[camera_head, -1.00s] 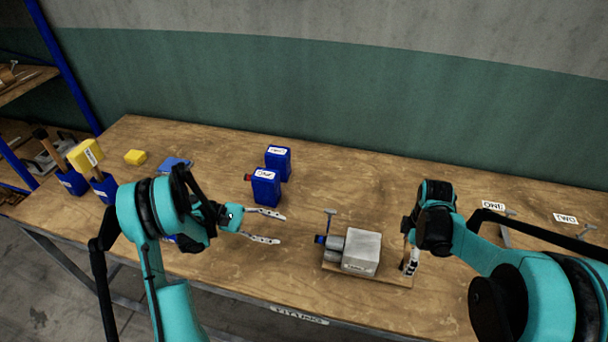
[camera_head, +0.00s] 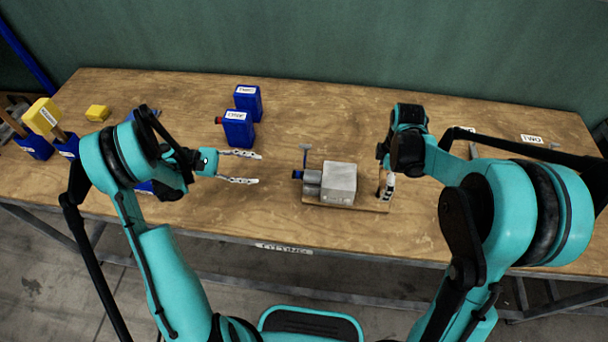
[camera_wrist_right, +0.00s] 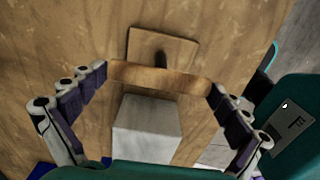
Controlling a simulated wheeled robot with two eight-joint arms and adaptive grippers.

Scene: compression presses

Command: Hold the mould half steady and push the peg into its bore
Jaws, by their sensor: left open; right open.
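A pale grey block (camera_head: 341,183), likely the mould half, sits on a wooden baseboard (camera_head: 375,206) near the bench's front edge. Grey cylinders (camera_head: 312,183) and a blue part (camera_head: 297,174) adjoin its left side; I cannot tell which is the peg. The bore is not visible. My left gripper (camera_head: 259,168) is open and empty, left of the block, pointing toward it with a gap. My right gripper (camera_head: 387,187) is open at the baseboard's right end. In the right wrist view its fingers (camera_wrist_right: 160,90) stand either side of a wooden bar (camera_wrist_right: 160,76), beside the grey block (camera_wrist_right: 147,128).
A T-shaped handle (camera_head: 305,150) rises by the blue part. Two blue containers (camera_head: 239,128) stand behind my left gripper. A label reading TWO (camera_head: 531,139) lies at the right. The bench's back middle is clear.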

